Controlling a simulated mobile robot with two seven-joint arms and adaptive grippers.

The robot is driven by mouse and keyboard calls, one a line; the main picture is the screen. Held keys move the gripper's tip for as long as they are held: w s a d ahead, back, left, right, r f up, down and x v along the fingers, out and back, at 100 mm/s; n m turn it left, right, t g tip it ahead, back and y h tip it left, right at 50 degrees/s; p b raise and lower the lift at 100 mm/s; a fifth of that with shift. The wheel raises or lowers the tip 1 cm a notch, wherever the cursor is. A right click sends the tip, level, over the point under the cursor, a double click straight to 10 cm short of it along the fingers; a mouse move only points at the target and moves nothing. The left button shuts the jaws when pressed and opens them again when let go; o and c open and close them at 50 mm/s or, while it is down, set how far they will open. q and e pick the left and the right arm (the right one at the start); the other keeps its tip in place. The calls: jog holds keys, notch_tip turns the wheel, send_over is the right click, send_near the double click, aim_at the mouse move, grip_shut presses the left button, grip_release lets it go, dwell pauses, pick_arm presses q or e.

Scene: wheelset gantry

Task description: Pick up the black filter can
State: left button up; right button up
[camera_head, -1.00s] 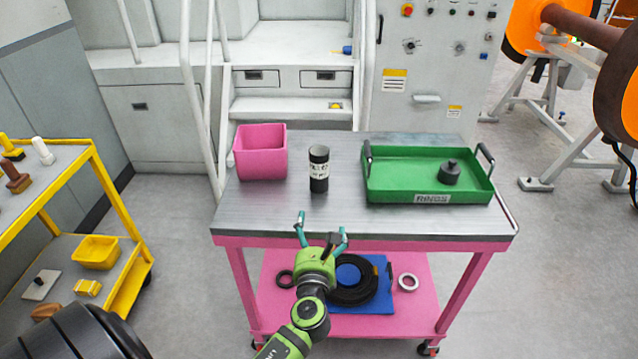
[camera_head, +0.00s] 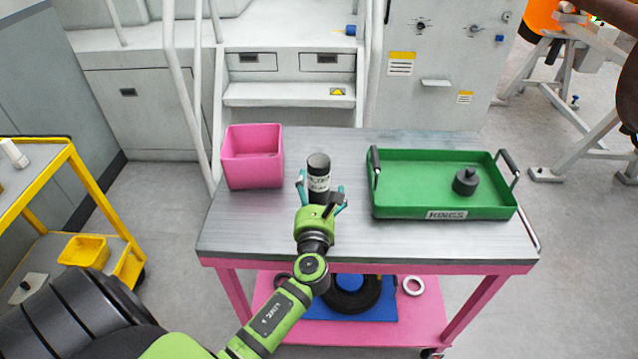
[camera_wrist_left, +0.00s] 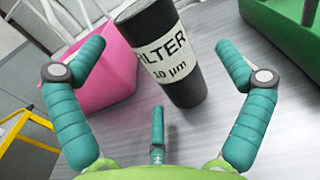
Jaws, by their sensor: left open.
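The black filter can (camera_head: 318,173) stands upright on the metal cart top, with a white label around its middle. In the left wrist view the can (camera_wrist_left: 163,52) shows the words "FILTER 10 µm" on its label. My left gripper (camera_head: 321,190) is open, just in front of the can, with its teal fingers on either side of the can's lower part. In the left wrist view the fingers of the left gripper (camera_wrist_left: 160,60) are spread wide, with the can between and beyond them. The can's base is partly hidden by the gripper in the head view. My right gripper is not in view.
A pink bin (camera_head: 252,157) stands left of the can. A green tray (camera_head: 400,207) holding a dark knobbed part (camera_head: 466,181) stands to the right. The cart top (camera_head: 345,238) is otherwise bare. A yellow cart (camera_head: 72,165) is at the far left.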

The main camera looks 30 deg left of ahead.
aim_at(314, 184)
pick_arm(q)
jog(key=x, duration=0.3)
jog(key=shift+w+a+p, duration=0.2)
jog(key=shift+a+p, duration=0.1)
jog(key=shift+a, duration=0.2)
jog(key=shift+w+a+f, duration=0.1)
jog(key=shift+w+a, duration=0.15)
jog(key=shift+w, duration=0.15)
jog(key=c, duration=1.3)
jog(key=shift+c, duration=0.3)
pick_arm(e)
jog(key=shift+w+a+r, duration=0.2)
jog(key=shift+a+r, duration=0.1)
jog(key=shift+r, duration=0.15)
